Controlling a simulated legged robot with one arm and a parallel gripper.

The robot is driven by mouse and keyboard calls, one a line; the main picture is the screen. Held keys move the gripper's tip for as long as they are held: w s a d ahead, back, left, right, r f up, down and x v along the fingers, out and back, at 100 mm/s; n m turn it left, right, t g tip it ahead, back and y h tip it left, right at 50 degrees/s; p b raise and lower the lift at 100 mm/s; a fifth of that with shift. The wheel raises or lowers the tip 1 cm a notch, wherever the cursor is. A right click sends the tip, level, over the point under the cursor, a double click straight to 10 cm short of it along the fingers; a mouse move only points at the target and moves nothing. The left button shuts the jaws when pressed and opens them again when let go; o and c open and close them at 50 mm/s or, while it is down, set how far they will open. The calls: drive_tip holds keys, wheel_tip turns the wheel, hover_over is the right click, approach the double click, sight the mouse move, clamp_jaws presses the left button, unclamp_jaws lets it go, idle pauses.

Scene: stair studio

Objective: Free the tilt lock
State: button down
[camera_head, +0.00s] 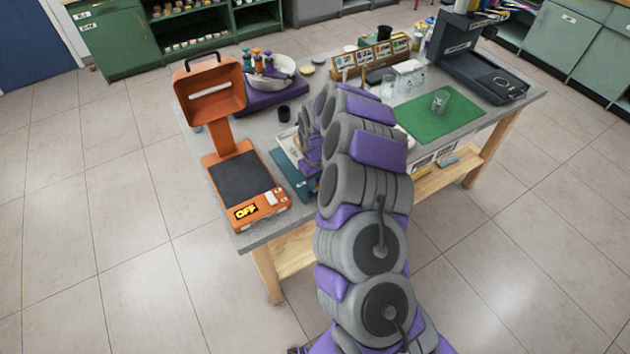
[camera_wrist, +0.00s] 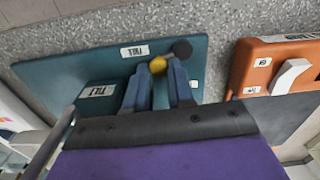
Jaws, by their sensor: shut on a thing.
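A teal plate (camera_wrist: 80,70) lies on the speckled worktop in the wrist view, with white labels (camera_wrist: 134,51) that seem to read TILT. A small yellow knob (camera_wrist: 158,64) on it sits between the blue fingertips of my gripper (camera_wrist: 158,82). My gripper is shut on this knob. A round black part (camera_wrist: 182,48) is just beyond the knob. In the head view the teal plate (camera_head: 287,174) shows beside the orange device, and my arm hides the gripper and the knob.
An orange device (camera_head: 256,212) with a dark pad and an OFF display stands close left of the plate; it also shows in the wrist view (camera_wrist: 249,70).

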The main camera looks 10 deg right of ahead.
sight(317, 185)
drive_tip(key=shift+s+d+r+m+p, duration=0.15)
drive_tip(key=shift+s+d+m+p, duration=0.2)
drive_tip(key=shift+p, duration=0.35)
drive_tip(key=shift+a+f+m+p, duration=0.2)
drive_tip(key=shift+m+p, duration=0.4)
drive_tip(key=shift+m, duration=0.15)
drive_tip(key=c, duration=1)
unclamp_jaws()
drive_tip(key=shift+r, duration=0.1)
wheel_tip(317, 185, up, 17)
drive_tip(key=shift+w+r+p, duration=0.1)
drive_tip(key=shift+p, duration=1)
